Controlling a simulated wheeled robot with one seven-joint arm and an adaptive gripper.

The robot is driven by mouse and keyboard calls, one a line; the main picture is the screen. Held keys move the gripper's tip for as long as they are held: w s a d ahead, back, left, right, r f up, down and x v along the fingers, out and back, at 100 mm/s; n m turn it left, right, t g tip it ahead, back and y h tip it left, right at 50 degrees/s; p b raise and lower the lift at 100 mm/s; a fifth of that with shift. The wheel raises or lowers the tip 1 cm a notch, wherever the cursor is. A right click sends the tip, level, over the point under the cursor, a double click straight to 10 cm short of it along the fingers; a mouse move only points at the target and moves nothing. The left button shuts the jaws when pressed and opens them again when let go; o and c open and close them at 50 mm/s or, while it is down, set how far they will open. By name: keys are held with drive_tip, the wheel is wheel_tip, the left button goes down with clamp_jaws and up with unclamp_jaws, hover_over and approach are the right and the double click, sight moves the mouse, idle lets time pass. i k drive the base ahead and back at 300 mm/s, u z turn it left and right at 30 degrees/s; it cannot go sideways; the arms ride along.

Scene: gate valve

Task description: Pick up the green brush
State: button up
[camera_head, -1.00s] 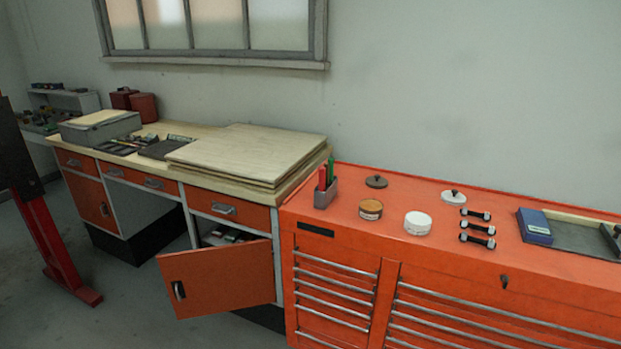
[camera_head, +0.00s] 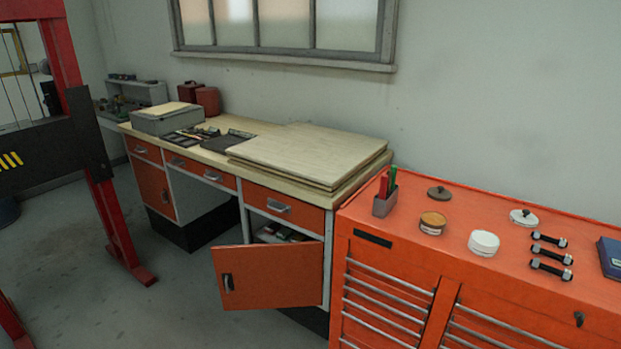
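A small grey holder (camera_head: 385,203) stands upright at the left end of the orange tool cabinet's top. A green-handled item (camera_head: 393,178), which may be the green brush, stands in it beside a red-handled one (camera_head: 383,186). Only their upper parts show; the lower parts are hidden in the holder. My gripper is not in view.
On the orange cabinet (camera_head: 400,255) are a brown-lidded jar (camera_head: 432,223), a white jar (camera_head: 484,243), two loose lids, several small dumbbell-shaped items (camera_head: 550,254) and a blue box (camera_head: 610,257). An orange cupboard door (camera_head: 268,276) hangs open below the workbench (camera_head: 330,192). Floor shows at left.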

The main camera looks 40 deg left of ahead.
sight(393, 168)
drive_tip(key=u, duration=0.7)
drive_tip(key=i, duration=0.35)
